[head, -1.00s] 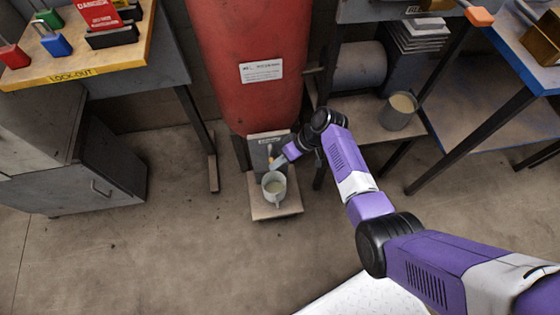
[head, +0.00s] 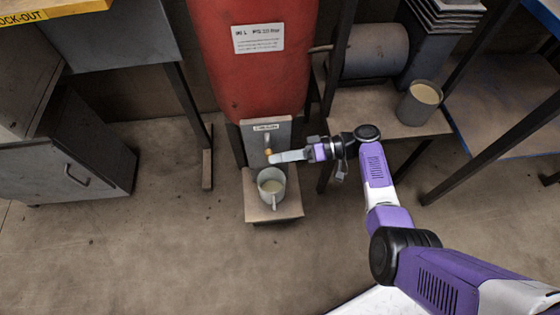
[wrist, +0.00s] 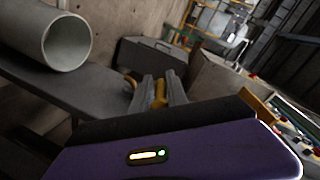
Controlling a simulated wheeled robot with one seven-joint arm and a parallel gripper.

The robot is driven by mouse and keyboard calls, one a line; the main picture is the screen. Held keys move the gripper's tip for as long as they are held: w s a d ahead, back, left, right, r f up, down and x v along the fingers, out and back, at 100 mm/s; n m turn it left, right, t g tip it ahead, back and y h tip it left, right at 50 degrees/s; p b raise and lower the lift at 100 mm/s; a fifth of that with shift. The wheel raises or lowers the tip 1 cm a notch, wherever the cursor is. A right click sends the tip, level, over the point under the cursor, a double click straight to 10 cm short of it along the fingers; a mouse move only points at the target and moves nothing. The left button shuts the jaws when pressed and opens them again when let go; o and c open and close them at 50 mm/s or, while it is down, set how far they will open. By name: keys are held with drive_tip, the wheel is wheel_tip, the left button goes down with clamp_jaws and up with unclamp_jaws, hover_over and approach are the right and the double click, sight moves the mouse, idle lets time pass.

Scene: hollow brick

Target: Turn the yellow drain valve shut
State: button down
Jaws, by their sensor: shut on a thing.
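The yellow drain valve (head: 268,152) sits on a grey plate (head: 281,131) below the red tank (head: 255,70). Only a small part of it shows in the head view. My gripper (head: 274,157) reaches in from the right with its fingers at the valve. In the wrist view, a yellow piece of the valve (wrist: 160,92) is pinched between the two grey fingertips of my gripper (wrist: 159,94). The fingers hide much of the valve, so its exact angle cannot be told.
A grey mug (head: 271,187) with pale liquid stands on a small platform (head: 287,209) just under the valve. Another container (head: 418,103) stands on the shelf at right, by a grey cylinder (head: 372,50). A dark table leg (head: 190,112) is at left; open floor lies in front.

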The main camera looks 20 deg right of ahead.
drive_tip(key=shift+f+y+b, duration=0.15)
drive_tip(key=shift+y+b, duration=0.15)
idle(0.4)
drive_tip(key=c, duration=1.5)
unclamp_jaws()
wheel_tip(320, 180, up, 20)
drive_tip(key=p, duration=0.8)
